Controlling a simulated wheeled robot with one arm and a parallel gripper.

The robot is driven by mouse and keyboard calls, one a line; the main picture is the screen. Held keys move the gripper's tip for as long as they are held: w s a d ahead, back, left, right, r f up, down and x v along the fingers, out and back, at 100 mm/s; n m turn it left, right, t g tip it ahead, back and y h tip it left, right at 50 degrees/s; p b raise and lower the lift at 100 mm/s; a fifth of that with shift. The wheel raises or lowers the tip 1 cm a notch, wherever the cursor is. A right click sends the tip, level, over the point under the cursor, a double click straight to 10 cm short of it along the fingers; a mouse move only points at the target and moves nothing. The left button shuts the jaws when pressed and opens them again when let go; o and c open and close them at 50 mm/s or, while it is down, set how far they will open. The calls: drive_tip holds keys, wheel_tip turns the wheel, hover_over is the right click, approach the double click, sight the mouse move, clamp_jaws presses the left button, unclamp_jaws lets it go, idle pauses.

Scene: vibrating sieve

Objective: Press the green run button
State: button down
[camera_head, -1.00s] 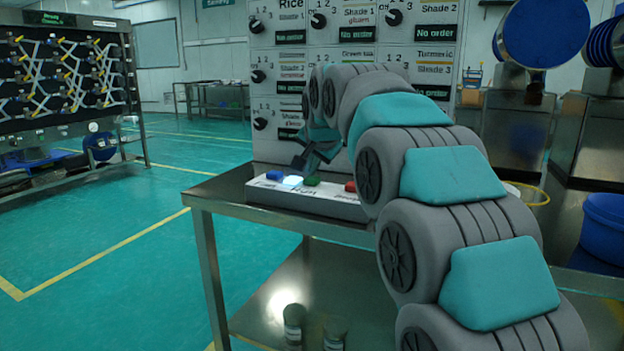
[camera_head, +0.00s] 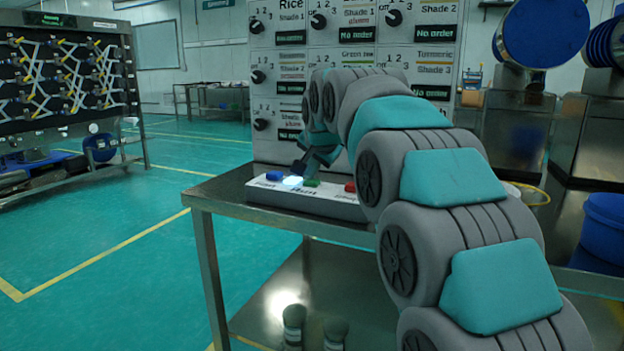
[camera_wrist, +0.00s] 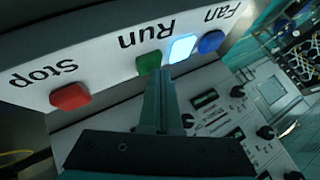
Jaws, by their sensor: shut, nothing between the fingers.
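The green run button (camera_head: 312,183) sits on a white control box (camera_head: 325,204) on the metal table, above the word "Run". It also shows in the wrist view (camera_wrist: 148,62). A lit white button (camera_head: 292,182) is right beside it. A blue button (camera_head: 273,176) is at the "Fan" end and a red button (camera_head: 350,186) at the "Stop" end. My gripper (camera_head: 302,170) is shut and empty, pointing down at the box. In the wrist view its fingertips (camera_wrist: 162,74) overlap the green button's edge. I cannot tell whether they touch it.
A panel of dials and "No order" displays (camera_head: 340,75) stands close behind the box. The metal table (camera_head: 225,190) has bare top to the left of the box. A blue tub (camera_head: 603,225) is at the right. Open green floor lies to the left.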

sight(312, 182)
drive_tip(key=shift+r+p, duration=0.55)
drive_tip(key=shift+r, duration=0.3)
drive_tip(key=shift+r, duration=0.1)
drive_tip(key=shift+r+p, duration=1.7)
drive_tip(key=shift+r, duration=0.75)
